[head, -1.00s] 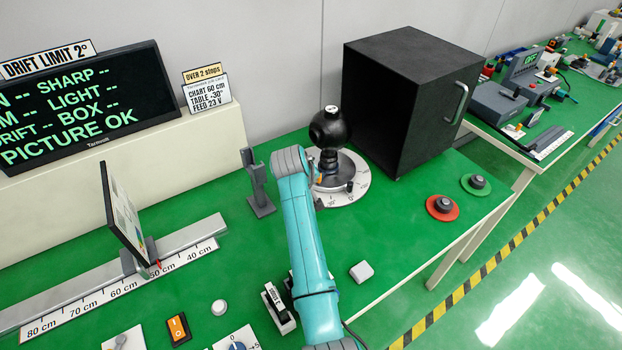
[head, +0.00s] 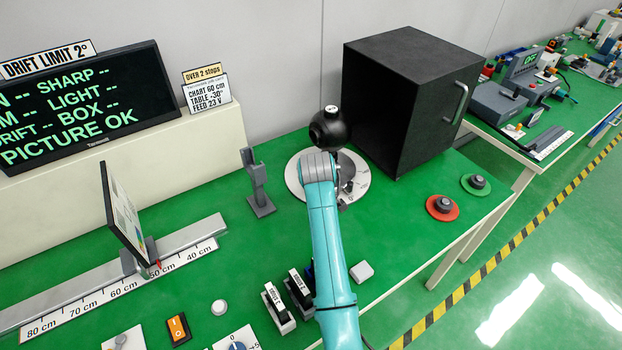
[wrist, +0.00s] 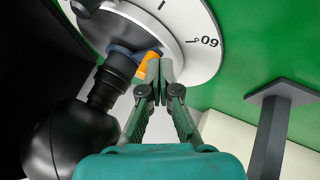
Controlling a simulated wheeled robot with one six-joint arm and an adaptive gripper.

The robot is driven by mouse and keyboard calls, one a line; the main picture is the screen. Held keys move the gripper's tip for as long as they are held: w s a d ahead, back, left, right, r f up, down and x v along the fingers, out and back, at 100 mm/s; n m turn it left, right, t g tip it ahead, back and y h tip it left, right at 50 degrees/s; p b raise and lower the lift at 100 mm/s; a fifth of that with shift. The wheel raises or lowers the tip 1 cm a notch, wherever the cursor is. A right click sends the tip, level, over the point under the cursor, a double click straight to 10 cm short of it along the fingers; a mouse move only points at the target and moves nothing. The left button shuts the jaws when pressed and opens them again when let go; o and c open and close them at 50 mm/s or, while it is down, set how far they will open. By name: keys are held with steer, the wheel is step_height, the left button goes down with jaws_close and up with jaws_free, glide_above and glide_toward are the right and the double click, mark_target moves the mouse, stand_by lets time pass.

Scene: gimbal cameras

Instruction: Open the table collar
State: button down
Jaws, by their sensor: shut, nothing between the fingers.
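The round table with its white scale ring (head: 293,180) stands left of the black box, and a black ball-shaped camera (head: 331,131) rises over it. In the wrist view a dark post joins the ball (wrist: 65,140) to the grey table. At the post's foot is a blue ring, apparently the table collar (wrist: 122,52), with an orange tab (wrist: 147,63). My gripper (wrist: 160,70) is shut and empty, its tips right beside the orange tab. I cannot tell whether they touch it. In the head view my arm hides the collar and the fingers.
The black box (head: 405,100) stands close on the right. A grey forked stand (head: 257,185) is left of the table and also shows in the wrist view (wrist: 268,130).

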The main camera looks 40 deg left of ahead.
steer(key=d+n, duration=0.1)
steer(key=w+d+n+g+y, duration=0.1)
steer(key=shift+w+d+n, duration=0.15)
steer(key=shift+d+n, duration=0.1)
steer(key=shift+n, duration=0.05)
steer(key=d+n, duration=0.1)
steer(key=w+d+n+g+y, duration=0.1)
steer(key=shift+w+n, duration=0.25)
steer(key=shift+n, duration=0.05)
steer(key=shift+a, duration=0.25)
steer(key=shift+a+r, duration=0.1)
steer(key=shift+a, duration=0.55)
steer(key=shift+s, duration=0.2)
